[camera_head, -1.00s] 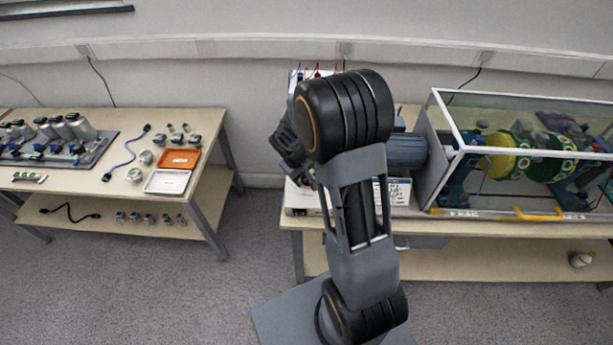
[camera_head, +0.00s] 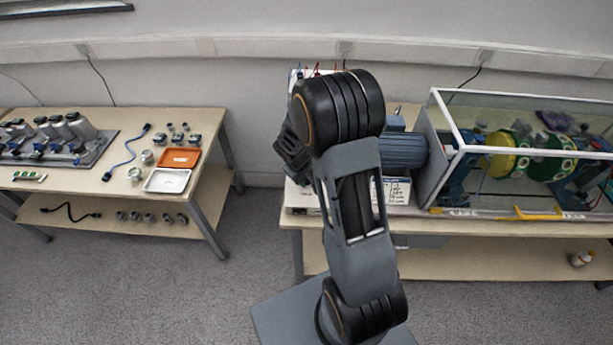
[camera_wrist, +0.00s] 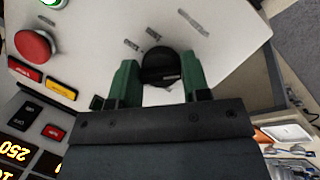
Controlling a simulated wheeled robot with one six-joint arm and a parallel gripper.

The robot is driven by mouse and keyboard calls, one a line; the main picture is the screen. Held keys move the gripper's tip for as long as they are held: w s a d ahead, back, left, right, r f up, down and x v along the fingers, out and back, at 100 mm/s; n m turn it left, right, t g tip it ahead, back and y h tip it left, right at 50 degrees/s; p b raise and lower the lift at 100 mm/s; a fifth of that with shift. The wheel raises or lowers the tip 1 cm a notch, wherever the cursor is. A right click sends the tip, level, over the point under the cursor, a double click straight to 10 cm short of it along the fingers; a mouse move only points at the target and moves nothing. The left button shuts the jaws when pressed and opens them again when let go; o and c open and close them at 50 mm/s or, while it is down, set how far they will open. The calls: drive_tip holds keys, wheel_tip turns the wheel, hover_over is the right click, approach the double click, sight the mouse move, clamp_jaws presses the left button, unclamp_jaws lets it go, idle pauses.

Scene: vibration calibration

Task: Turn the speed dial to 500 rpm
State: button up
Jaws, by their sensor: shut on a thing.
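The black speed dial (camera_wrist: 160,66) sits on the pale control panel (camera_wrist: 100,45) in the wrist view, between the two green fingers of my gripper (camera_wrist: 161,80). My gripper is shut on the dial, with one finger on each side. Short dark marks show on the panel around the dial, too small to read. An orange lit display (camera_wrist: 15,151) is cut off at the lower left of the wrist view, its digits turned over. In the head view my arm hides the dial and my gripper.
A red mushroom button (camera_wrist: 34,45) and a green-lit button (camera_wrist: 53,3) are left of the dial. A glass-walled case (camera_head: 445,150) with a yellow disc (camera_head: 505,160) stands to the right of my arm. A table (camera_head: 110,185) with small parts stands at left.

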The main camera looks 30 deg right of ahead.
drive_tip(key=shift+c, duration=1.1)
drive_tip(key=shift+m, duration=0.3)
